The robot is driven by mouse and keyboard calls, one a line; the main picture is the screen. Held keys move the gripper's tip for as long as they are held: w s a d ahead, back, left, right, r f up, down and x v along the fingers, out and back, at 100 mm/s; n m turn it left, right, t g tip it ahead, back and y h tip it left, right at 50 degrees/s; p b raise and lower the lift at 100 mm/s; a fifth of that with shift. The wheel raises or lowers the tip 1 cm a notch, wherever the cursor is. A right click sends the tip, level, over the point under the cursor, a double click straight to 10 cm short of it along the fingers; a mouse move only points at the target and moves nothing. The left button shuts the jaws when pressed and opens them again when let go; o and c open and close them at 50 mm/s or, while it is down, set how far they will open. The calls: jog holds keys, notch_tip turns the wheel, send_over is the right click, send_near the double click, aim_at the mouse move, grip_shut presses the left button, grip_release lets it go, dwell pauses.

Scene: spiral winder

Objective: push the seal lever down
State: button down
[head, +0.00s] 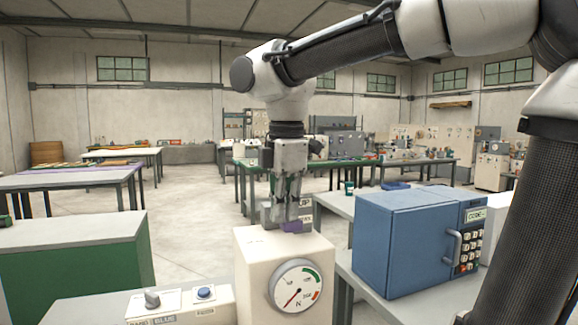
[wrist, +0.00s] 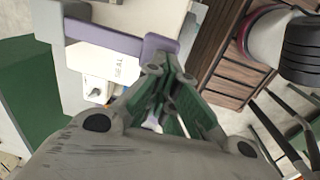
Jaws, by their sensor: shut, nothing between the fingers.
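In the head view only a small purple piece (head: 292,227) shows, at the top of the cream machine (head: 255,262) with a round dial. My gripper (head: 287,215) points down at the top of this machine, its fingers closed and empty. In the wrist view the fingertips (wrist: 164,66) are at the purple bar's right end. I cannot tell whether they touch it. The fingers hide part of the machine.
A blue box with a keypad (head: 415,240) stands at the right on a grey bench. A control panel with a knob and a blue button (head: 180,303) is at the front left. A green cabinet (head: 75,265) is further left. Open floor (head: 190,210) lies behind.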

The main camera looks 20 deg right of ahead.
notch_tip(320, 180, up, 12)
jog(key=s, duration=0.1)
jog(key=shift+s+f, duration=0.25)
dwell(0.5)
jog(key=s+d+f+m+t, duration=0.1)
jog(key=s+d+f+m, duration=0.4)
jog(key=d+f+m, duration=0.3)
jog(key=s+d+f+m+t, duration=0.2)
jog(key=s+d+f+m, duration=0.2)
jog(key=d+f+m, duration=0.5)
notch_tip(320, 180, down, 4)
jog(key=shift+s+r+m+t, duration=0.15)
jog(key=shift+s+m+t, duration=0.2)
jog(key=shift+m, duration=0.15)
